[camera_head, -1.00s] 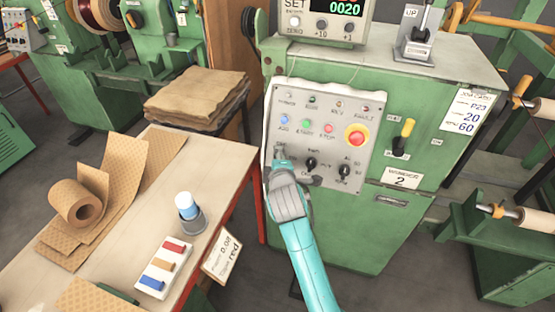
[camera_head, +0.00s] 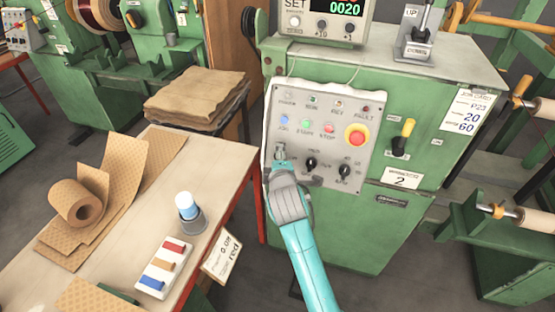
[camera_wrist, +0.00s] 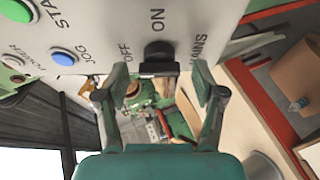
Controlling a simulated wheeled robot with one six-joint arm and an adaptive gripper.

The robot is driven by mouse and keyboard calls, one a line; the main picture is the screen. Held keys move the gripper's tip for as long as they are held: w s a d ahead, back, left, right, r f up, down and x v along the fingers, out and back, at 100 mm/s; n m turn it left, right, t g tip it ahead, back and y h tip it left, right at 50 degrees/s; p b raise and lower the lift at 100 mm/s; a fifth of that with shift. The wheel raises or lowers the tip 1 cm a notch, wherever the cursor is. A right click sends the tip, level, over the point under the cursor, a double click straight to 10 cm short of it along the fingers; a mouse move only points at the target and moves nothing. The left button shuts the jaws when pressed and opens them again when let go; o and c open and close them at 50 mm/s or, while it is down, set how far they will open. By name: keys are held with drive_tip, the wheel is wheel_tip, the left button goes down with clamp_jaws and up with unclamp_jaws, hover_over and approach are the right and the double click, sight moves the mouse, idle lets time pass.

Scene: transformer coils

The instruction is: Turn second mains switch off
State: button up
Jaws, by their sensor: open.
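The mains switch (camera_wrist: 158,58) is a black knob on the grey control panel (camera_head: 325,188) of the green machine labelled 2. In the wrist view the words OFF, ON and MAINS are printed around it, and its black grip juts out between the fingertips. My gripper (camera_wrist: 162,82) is open, with one finger on each side of the knob; contact cannot be told. In the head view my gripper (camera_head: 280,154) is at the panel's left side and hides most of the switch. Which mark the knob points to is unclear.
Two black knobs (camera_head: 310,163) sit just right of my gripper on the panel. A workbench (camera_head: 205,165) with a paper roll (camera_head: 76,203) and a colour tray (camera_head: 164,267) stands at left.

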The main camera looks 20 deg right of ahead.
drive_tip(key=v, duration=1.1)
drive_tip(key=shift+s, duration=0.25)
drive_tip(key=shift+a, duration=0.1)
